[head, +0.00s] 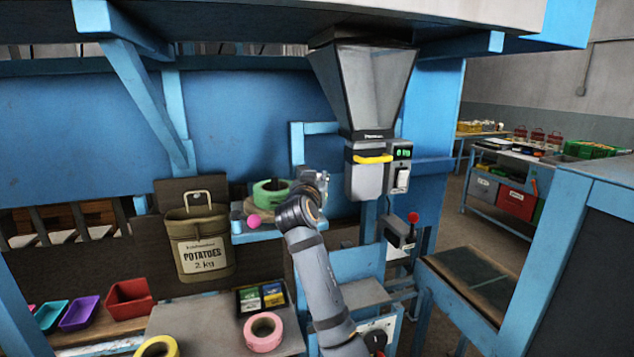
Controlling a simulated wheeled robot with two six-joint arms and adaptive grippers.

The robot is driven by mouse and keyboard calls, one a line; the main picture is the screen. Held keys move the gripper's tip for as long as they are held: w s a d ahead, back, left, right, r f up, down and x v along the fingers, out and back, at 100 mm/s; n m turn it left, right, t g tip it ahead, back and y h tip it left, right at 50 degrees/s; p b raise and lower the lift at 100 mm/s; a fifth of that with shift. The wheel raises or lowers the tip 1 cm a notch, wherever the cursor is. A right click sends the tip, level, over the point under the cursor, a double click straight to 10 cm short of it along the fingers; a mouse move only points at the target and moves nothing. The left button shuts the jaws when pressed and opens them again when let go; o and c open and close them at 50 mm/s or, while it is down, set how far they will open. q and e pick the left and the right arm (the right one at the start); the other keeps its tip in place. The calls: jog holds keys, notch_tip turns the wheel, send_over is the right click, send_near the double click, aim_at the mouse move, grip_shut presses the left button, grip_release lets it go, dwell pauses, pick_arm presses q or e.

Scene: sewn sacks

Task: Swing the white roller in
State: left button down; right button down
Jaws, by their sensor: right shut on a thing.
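My right gripper (320,182) is at the right end of a small blue shelf (268,236), beside a green tape roll (272,187). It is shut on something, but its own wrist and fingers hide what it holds. I cannot make out a white roller for certain; it may be behind the gripper. A pink ball knob (253,221) and a small grey-blue cylinder (236,221) are at the left front of the shelf. My left gripper is not in view.
A hopper (364,85) with a yellow-handled spout (373,158) hangs just right of my gripper. A potato sack (203,247) hangs at left. Pink (263,332) and yellow (157,347) tape rolls lie on the bench below. A red-knobbed lever (412,218) stands at right.

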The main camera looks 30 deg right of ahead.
jog(key=shift+f, duration=0.3)
jog(key=c, duration=1.5)
grip_release()
jog(key=shift+c, duration=0.2)
jog(key=o, duration=0.4)
jog(key=shift+a+r, duration=0.15)
jog(key=shift+r, duration=0.1)
jog(key=v, duration=0.7)
jog(key=shift+s+a, duration=0.2)
jog(key=shift+s, duration=0.05)
